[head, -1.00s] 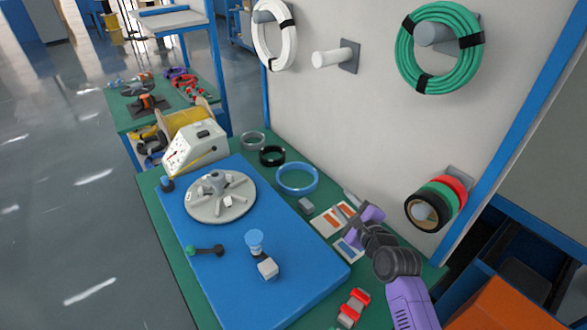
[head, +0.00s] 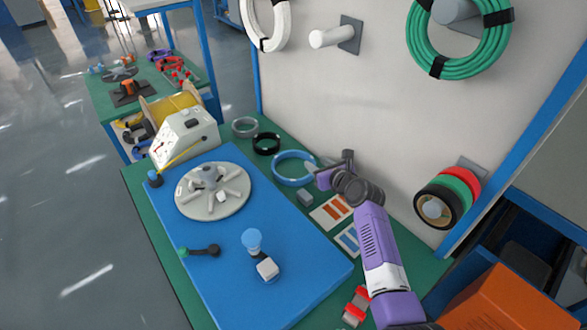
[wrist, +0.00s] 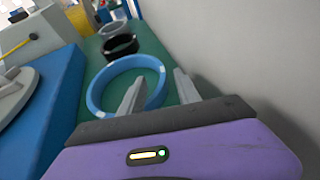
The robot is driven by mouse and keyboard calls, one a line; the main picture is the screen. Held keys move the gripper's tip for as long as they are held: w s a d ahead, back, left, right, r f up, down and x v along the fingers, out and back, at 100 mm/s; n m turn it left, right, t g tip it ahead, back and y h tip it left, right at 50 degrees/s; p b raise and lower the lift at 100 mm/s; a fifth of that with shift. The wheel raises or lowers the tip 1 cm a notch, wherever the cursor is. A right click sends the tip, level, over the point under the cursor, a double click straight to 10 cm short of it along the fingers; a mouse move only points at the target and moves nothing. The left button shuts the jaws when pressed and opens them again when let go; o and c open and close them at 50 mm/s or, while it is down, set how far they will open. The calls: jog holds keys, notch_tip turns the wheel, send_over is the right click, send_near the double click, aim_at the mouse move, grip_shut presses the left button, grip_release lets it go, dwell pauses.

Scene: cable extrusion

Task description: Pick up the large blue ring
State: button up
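The large blue ring (head: 293,168) lies flat on the green table top, beside the blue mat and near the wall panel. It also shows in the wrist view (wrist: 96,91), with small white bands on it. My gripper (wrist: 160,85) is open, its two grey fingers apart with nothing held. In the head view my gripper (head: 316,172) is at the ring's right edge. I cannot tell whether it touches the ring.
A black ring (head: 266,144) and a grey ring (head: 244,127) lie behind the blue ring. A grey block (head: 305,198) and a card with orange strips (head: 331,211) lie in front. The wall panel (head: 345,110) stands close on the right. The blue mat (head: 215,265) is on the left.

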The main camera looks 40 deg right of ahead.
aim_at(311, 160)
jog(key=shift+b+x, duration=0.75)
jog(key=shift+x, duration=1.9)
jog(key=shift+s+f, duration=0.1)
jog(key=shift+f, duration=0.05)
grip_shut()
